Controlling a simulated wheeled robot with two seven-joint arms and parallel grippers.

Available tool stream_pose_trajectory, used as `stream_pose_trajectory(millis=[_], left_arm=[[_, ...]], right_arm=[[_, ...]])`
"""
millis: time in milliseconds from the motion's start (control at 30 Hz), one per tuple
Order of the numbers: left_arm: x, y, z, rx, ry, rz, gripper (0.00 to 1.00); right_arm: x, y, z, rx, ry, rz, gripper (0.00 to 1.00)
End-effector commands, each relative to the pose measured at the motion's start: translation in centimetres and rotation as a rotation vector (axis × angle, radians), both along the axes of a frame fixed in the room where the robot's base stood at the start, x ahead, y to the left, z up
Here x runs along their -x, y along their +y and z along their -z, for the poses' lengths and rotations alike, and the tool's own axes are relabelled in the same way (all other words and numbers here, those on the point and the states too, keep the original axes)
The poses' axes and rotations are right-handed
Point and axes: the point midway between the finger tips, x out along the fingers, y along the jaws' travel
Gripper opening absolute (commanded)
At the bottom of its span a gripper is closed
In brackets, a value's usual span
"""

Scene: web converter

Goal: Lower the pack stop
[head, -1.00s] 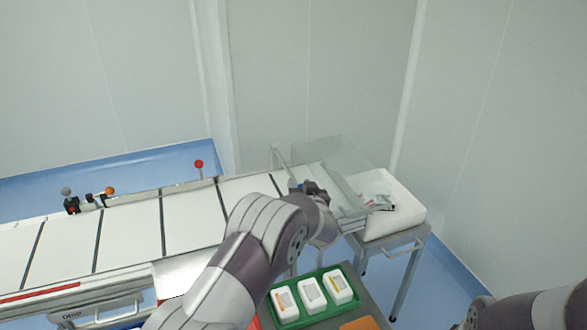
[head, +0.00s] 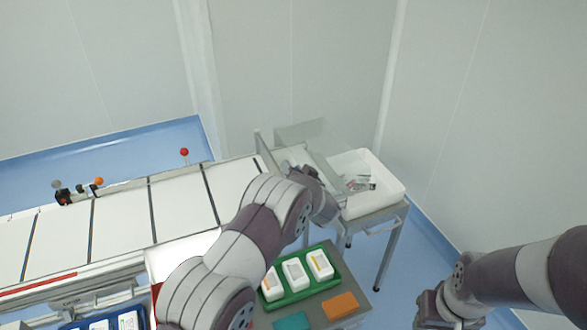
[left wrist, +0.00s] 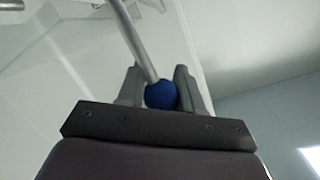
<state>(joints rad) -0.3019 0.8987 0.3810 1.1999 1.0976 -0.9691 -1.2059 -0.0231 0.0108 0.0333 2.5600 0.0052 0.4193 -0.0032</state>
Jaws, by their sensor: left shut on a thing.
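In the left wrist view a blue ball knob (left wrist: 161,95) on the end of a grey metal rod (left wrist: 134,38) sits between the fingers of my left gripper (left wrist: 160,88), which is shut on it. In the head view my left gripper (head: 312,176) is at the right end of the conveyor, beside a clear panel (head: 318,134); my arm hides the knob there. Which part is the pack stop, and how high it stands, I cannot tell. My right gripper (head: 430,311) is low at the right, away from the conveyor; its fingers are not clear.
The white conveyor (head: 182,210) runs to the left. A white bin (head: 391,188) with packs stands on a trolley beyond its right end. A green tray (head: 297,296) with white packs, an orange block (head: 340,306) and a teal block (head: 292,321) lie in front.

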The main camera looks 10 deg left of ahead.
Motion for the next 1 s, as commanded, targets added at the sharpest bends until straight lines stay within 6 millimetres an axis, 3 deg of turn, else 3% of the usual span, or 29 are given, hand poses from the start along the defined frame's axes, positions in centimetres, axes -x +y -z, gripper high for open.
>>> stream_pose_trajectory(millis=[33,233,267,300,667,1000], left_arm=[[0.3,0.1,0.9,-0.004,0.02,0.0,0.0],[0.4,0.1,1.0,-0.004,0.021,0.0,0.0],[0.4,0.1,1.0,-0.003,0.021,0.0,0.45],[0.3,0.1,0.9,-0.003,0.02,0.001,0.58],[0.5,-0.2,0.3,-0.001,0.008,0.001,0.58],[6.3,-3.9,-1.0,-0.001,0.009,0.005,0.58]], right_arm=[[0.0,0.0,0.1,0.0,0.0,0.0,0.43],[0.0,0.0,0.1,0.0,0.0,0.0,0.43],[0.0,0.0,0.1,0.0,0.0,0.0,0.43],[0.0,0.0,0.1,0.0,0.0,0.0,0.43],[0.0,0.0,0.2,0.0,0.0,0.0,0.43],[0.0,0.0,1.9,0.0,0.0,0.0,0.43]])
